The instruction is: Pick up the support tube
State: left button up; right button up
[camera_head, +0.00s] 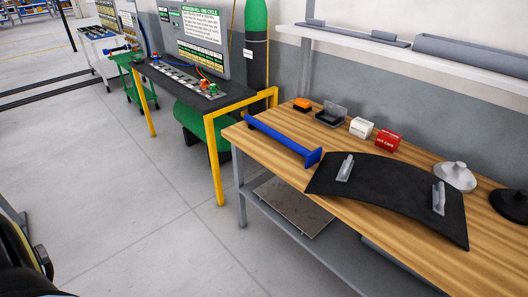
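A blue tube with a flat blue plate at its near right end, which looks like the support tube (280,137), lies on the wooden workbench (258,147). It rests along the bench's left end, close to the edge, and runs from upper left to lower right. Its plate end is close to the corner of a black curved panel; I cannot tell whether they touch. Neither of my grippers is in view, and nothing holds the tube.
The black curved panel (395,200) with two grey handles covers the bench's front. Behind it are a red box (388,140), a white box (361,128), a grey tray (330,115) and an orange item (302,104). A yellow-legged table (215,150) stands left. Floor (120,200) is open.

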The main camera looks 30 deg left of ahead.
aim_at(312, 157)
jog(key=z, duration=0.15)
jog(key=k, duration=0.4)
jog(key=u, duration=1.65)
jog(key=i, duration=2.2)
jog(key=z, duration=0.85)
